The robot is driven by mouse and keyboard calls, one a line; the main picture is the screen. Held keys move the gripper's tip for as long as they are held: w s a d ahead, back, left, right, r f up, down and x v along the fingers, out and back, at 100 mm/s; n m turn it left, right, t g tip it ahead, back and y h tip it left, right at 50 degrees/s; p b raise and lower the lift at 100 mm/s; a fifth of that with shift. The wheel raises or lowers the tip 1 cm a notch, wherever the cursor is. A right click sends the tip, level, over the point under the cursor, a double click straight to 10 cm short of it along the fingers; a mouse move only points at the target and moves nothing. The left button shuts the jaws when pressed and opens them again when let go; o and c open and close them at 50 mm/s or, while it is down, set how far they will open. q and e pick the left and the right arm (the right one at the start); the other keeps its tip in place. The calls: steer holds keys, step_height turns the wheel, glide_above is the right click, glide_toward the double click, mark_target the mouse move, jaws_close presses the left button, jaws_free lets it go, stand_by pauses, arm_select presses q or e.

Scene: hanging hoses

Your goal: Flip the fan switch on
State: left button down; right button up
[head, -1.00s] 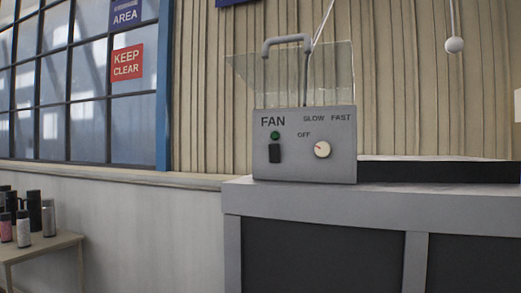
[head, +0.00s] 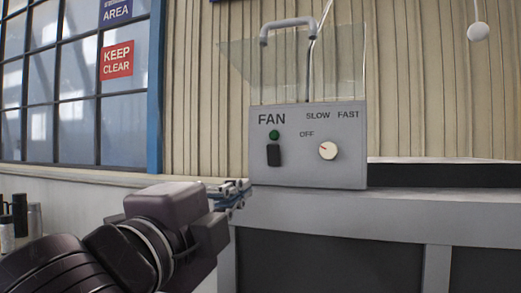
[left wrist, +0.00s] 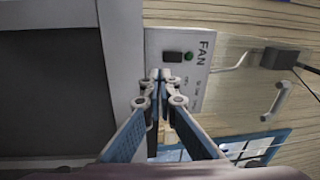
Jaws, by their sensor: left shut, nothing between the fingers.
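The grey fan box (head: 308,175) stands on a grey cabinet. Its front has the label FAN, a green light (head: 274,134), a black switch (head: 274,155) below it, and a white dial (head: 328,151) marked OFF, SLOW and FAST. My left gripper (head: 245,188) is at the lower left of the box, below and left of the switch. In the left wrist view my left gripper (left wrist: 161,75) is shut and empty, its tips close beside the black switch (left wrist: 172,57); I cannot tell whether they touch the box. The box is turned sideways there. My right gripper is not in view.
The grey cabinet (head: 330,215) fills the lower right, with a black-edged tray or slab (head: 445,175) on top. A clear panel and a grey handle (head: 290,25) rise above the box. A white ball (head: 478,32) hangs at upper right. Bottles (head: 20,215) stand at lower left.

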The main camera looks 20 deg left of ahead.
arm_select(q)
steer(key=shift+m+t, duration=0.4)
steer(key=shift+t, duration=0.1)
steer(key=r, duration=0.1)
steer(key=s+r, duration=0.2)
steer(key=shift+a+r, duration=0.2)
steer(key=shift+a, duration=0.1)
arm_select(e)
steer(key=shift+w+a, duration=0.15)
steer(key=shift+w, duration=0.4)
arm_select(q)
steer(key=p, duration=0.7)
glide_toward(266, 145)
steer(key=p+x, duration=0.2)
steer(key=x, duration=0.5)
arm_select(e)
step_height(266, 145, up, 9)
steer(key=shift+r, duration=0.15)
arm_select(q)
steer(key=shift+w, duration=0.1)
